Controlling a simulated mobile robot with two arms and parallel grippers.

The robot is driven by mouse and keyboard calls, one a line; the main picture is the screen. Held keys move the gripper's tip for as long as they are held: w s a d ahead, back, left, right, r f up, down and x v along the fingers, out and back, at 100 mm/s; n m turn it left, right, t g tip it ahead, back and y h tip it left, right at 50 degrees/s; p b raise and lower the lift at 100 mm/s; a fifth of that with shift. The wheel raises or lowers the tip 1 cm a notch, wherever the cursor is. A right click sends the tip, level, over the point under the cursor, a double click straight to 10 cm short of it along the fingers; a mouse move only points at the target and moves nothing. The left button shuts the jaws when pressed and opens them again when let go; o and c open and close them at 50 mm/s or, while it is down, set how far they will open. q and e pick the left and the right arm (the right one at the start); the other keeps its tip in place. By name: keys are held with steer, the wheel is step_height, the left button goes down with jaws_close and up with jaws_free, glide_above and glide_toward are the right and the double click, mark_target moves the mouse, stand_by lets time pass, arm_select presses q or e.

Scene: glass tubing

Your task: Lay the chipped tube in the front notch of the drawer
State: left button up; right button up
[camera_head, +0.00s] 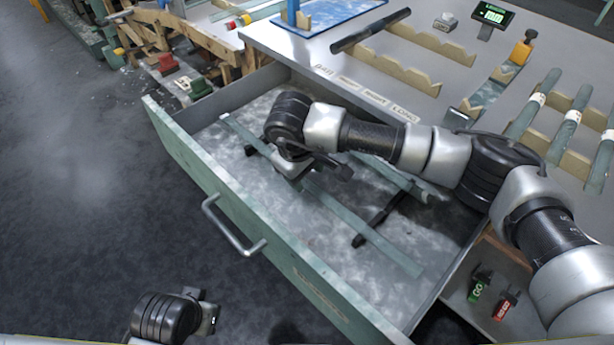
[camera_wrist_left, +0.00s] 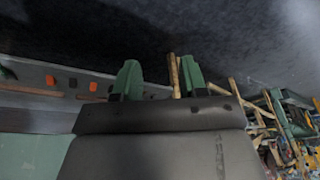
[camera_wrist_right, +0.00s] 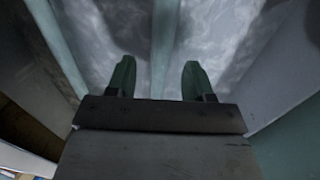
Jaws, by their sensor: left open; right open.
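The open drawer (camera_head: 262,205) holds a long greenish glass tube (camera_head: 345,212) lying lengthwise near the front, over dark notched rests (camera_head: 378,218). A second tube (camera_head: 405,182) lies behind it, partly hidden by my right arm. I cannot make out a chip on either. My right gripper (camera_head: 308,172) is low in the drawer, over the front tube. In the right wrist view its fingers (camera_wrist_right: 158,80) are open, and a tube (camera_wrist_right: 164,45) runs between them; another tube (camera_wrist_right: 58,45) lies to the left. My left gripper (camera_wrist_left: 155,80) is open and empty, away from the drawer.
The bench top behind carries wooden notched racks (camera_head: 400,75), a dark tube (camera_head: 370,30), pale tubes with white bands (camera_head: 568,125), a blue board (camera_head: 335,12) and a green display (camera_head: 493,14). The drawer front has a handle (camera_head: 232,228). Floor to the left is clear.

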arm_select(q)
steer(key=x, duration=0.3)
steer(key=shift+s+f+p, duration=0.2)
steer(key=shift+f+p, duration=0.1)
steer(key=shift+p, duration=0.1)
arm_select(e)
step_height(320, 180, up, 9)
steer(key=s+a, duration=0.1)
steer(key=shift+s+a, duration=0.15)
